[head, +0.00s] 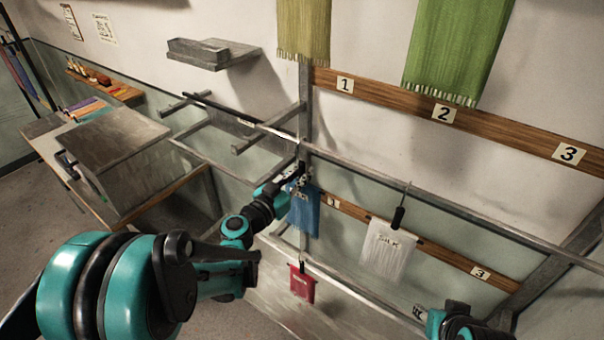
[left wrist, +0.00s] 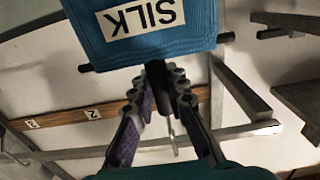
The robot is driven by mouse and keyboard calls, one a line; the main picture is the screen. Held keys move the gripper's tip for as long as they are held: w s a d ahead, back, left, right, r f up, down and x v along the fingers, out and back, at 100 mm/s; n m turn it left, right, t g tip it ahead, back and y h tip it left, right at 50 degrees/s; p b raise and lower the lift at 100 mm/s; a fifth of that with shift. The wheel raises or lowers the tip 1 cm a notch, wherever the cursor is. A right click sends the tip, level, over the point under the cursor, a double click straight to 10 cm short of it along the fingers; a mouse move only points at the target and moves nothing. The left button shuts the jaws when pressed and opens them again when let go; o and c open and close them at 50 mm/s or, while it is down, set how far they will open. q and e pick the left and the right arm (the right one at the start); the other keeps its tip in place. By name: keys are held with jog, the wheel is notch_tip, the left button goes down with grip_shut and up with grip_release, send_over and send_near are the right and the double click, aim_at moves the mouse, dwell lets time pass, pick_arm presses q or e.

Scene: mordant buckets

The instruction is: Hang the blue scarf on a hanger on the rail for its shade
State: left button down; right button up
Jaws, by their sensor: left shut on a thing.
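My left gripper (head: 297,178) is shut on the dark hanger (left wrist: 158,85) of the blue scarf (head: 303,212). The scarf hangs below the gripper, in front of the metal frame and left of the white scarf. In the left wrist view the blue scarf (left wrist: 150,32) fills the top, with an upside-down SILK label and a black hanger bar. The long metal rail (head: 455,212) crosses the head view; whether the held hanger's hook touches it I cannot tell. My right gripper (head: 436,314) is partly in view at the bottom right; its jaws are unclear.
A white scarf (head: 387,252) hangs on a hanger right of the blue one. A red scarf (head: 302,284) hangs lower. Number plates 1 (head: 345,85), 2 (head: 444,114) and 3 (head: 569,153) mark a wooden board under olive (head: 303,28) and green (head: 455,50) cloths. A bench (head: 150,195) stands left.

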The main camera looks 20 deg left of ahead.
pick_arm(q)
jog(key=c, duration=1.4)
grip_release()
jog(key=shift+c, duration=0.2)
jog(key=v, duration=1.2)
jog(key=s+d+f+n+g+y+b, duration=0.1)
jog(key=s+d+f+g+b, duration=0.3)
jog(key=f, duration=0.5)
jog(key=s+d+f+g+b, duration=0.3)
jog(key=d+f+b, duration=0.2)
jog(key=f+b, duration=0.3)
jog(key=s+a+f+n+g+y+b, duration=0.3)
jog(key=s+a+f+y+b, duration=0.1)
jog(key=s+f, duration=0.3)
jog(key=shift+s+a+f+y, duration=0.35)
jog(key=shift+a+f+y, duration=0.2)
jog(key=shift+y, duration=0.05)
